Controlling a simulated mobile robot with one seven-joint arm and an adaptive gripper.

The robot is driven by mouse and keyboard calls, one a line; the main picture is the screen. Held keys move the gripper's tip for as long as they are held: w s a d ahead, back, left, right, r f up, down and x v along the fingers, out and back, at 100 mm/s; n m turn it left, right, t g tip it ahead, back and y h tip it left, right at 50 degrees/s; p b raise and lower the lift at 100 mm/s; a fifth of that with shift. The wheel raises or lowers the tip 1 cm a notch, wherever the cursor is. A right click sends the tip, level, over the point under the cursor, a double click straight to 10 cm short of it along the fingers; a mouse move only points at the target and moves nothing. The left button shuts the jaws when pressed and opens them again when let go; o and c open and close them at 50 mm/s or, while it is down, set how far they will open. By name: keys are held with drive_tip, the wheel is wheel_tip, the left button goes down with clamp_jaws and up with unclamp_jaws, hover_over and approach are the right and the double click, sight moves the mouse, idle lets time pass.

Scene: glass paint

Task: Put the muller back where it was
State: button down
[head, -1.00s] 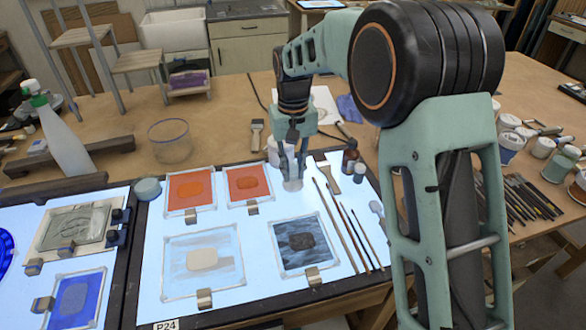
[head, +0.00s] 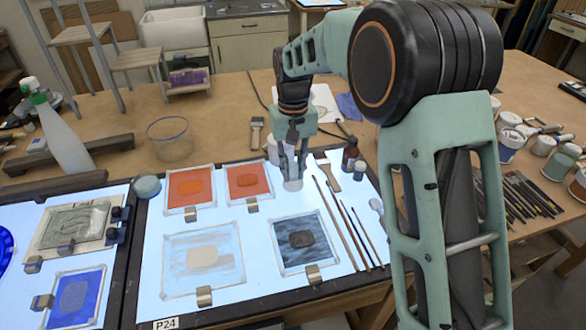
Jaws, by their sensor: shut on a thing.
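My gripper (head: 291,176) is shut on a pale, glassy muller (head: 292,184), pointing straight down near the back right of the lit panel (head: 215,222). The muller's lower end is at or just above the panel; I cannot tell if it touches. My fingers hide much of its upper part. It is to the right of the second orange glass sheet (head: 247,180) and behind the dark-painted sheet (head: 303,240).
Brushes (head: 350,225) lie right of the muller, with a brown bottle (head: 350,155) behind them. Another orange sheet (head: 190,188) and a pale sheet (head: 203,258) lie to the left. A clear round container (head: 171,140) stands behind the panel.

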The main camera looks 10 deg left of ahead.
drive_tip(key=shift+f, duration=0.2)
drive_tip(key=c, duration=1.7)
unclamp_jaws()
drive_tip(key=shift+c, duration=0.2)
